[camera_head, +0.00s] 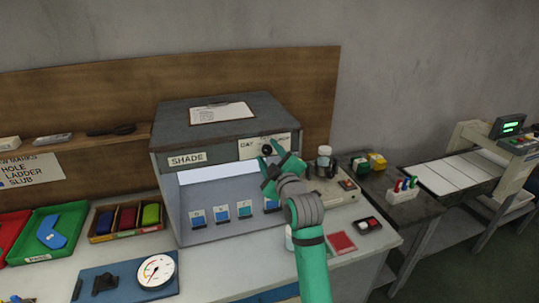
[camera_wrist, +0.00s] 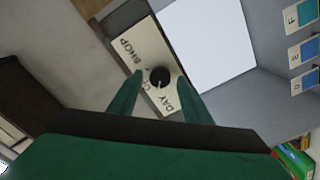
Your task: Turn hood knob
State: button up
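The hood (camera_head: 222,130) is a grey box on the bench with a lit, open front and a "SHADE" label. Its black round knob (camera_head: 267,150) sits on a cream plate (camera_head: 252,148) at the upper right of the front. In the wrist view the knob (camera_wrist: 159,77) shows a pale pointer mark, with "DAY" and "SHOP" lettered on the plate. My green gripper (camera_head: 272,158) is in front of the knob. In the wrist view its two fingers (camera_wrist: 160,95) are spread, one on each side below the knob, with nothing between them. Whether they touch the plate I cannot tell.
Several swatch cards (camera_head: 222,213) stand inside the hood. A small device (camera_head: 335,188) and a jar-like item (camera_head: 324,160) are right of it. A dial gauge (camera_head: 156,271) and coloured trays (camera_head: 47,232) lie to the left. A clipboard sheet (camera_head: 221,113) lies on top.

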jog(key=shift+s, duration=0.1)
jog(key=v, duration=1)
jog(key=shift+s+d, duration=0.15)
jog(key=shift+s, duration=0.25)
jog(key=s+a+f+m+h, duration=0.25)
jog(key=s+f+m, duration=0.35)
jog(key=s+f, duration=0.5)
jog(key=s+a+f+m+h, duration=0.25)
jog(key=s+f+m, duration=0.4)
jog(key=f, duration=0.95)
jog(key=s+d+f+g, duration=0.1)
jog(key=s+f, duration=0.1)
jog(key=s, duration=1.4)
jog(key=s+f+m, duration=0.1)
jog(key=s+f, duration=0.1)
jog(key=s, duration=1.4)
jog(key=shift+d+f+g+h, duration=0.3)
jog(key=shift+d+f+g, duration=0.05)
jog(key=shift+d+g, duration=0.05)
